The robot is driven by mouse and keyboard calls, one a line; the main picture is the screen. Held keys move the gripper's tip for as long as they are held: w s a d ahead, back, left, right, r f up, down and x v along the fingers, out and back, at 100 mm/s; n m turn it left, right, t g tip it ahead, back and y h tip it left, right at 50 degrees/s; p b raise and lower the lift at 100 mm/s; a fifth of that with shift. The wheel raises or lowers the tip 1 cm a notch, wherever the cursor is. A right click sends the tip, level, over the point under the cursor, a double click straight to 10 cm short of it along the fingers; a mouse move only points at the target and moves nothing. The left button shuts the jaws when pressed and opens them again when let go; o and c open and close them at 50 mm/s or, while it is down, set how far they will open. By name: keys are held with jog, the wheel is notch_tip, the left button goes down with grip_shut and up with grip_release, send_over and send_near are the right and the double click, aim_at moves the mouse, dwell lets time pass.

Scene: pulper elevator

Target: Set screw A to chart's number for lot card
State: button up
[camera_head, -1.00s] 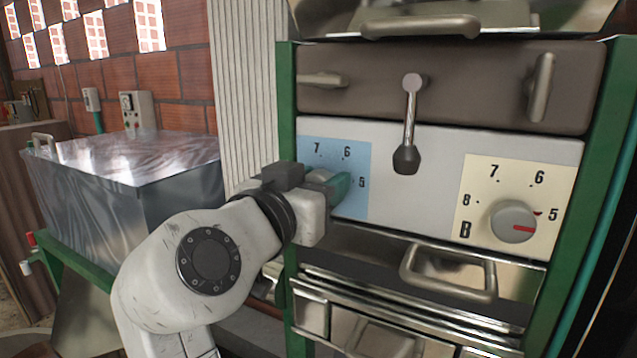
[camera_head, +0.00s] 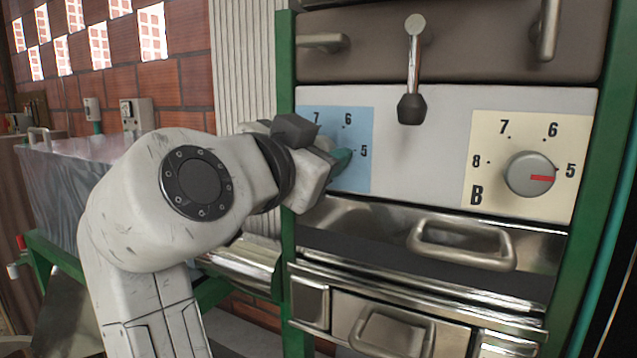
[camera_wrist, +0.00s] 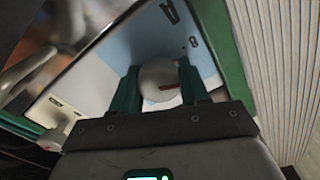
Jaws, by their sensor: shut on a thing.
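The dial plate for screw A (camera_head: 360,120) is the blue panel at the left of the machine's front. It shows 7, 6 and 5 in the head view, where my gripper hides its knob. My gripper (camera_head: 343,158) reaches it from the left. In the wrist view, the green fingers of my gripper (camera_wrist: 158,88) are shut on the round grey knob of screw A (camera_wrist: 156,74), one finger on each side. A red mark shows on the knob. The letter A and the 8 show on the blue plate behind it. No chart or lot card shows.
Screw B's grey knob (camera_head: 531,174) sits on a cream plate at the right, its red mark pointing right near 5. A black-tipped lever (camera_head: 411,105) hangs between the dials. A bar handle (camera_head: 462,245) juts out below. Green posts (camera_head: 287,120) flank the panel.

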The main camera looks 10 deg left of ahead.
jog(key=m+b, duration=0.3)
jog(key=shift+f+m+b, duration=0.15)
jog(key=shift+m+b, duration=0.15)
jog(key=shift+b, duration=0.1)
jog(key=shift+d+m+b, duration=0.1)
jog(key=shift+m+b, duration=1.15)
jog(key=shift+m, duration=0.45)
jog(key=o, duration=1)
jog(key=b+v, duration=0.2)
jog(key=v, duration=0.8)
jog(key=shift+s, duration=0.4)
jog(key=shift+s, duration=0.1)
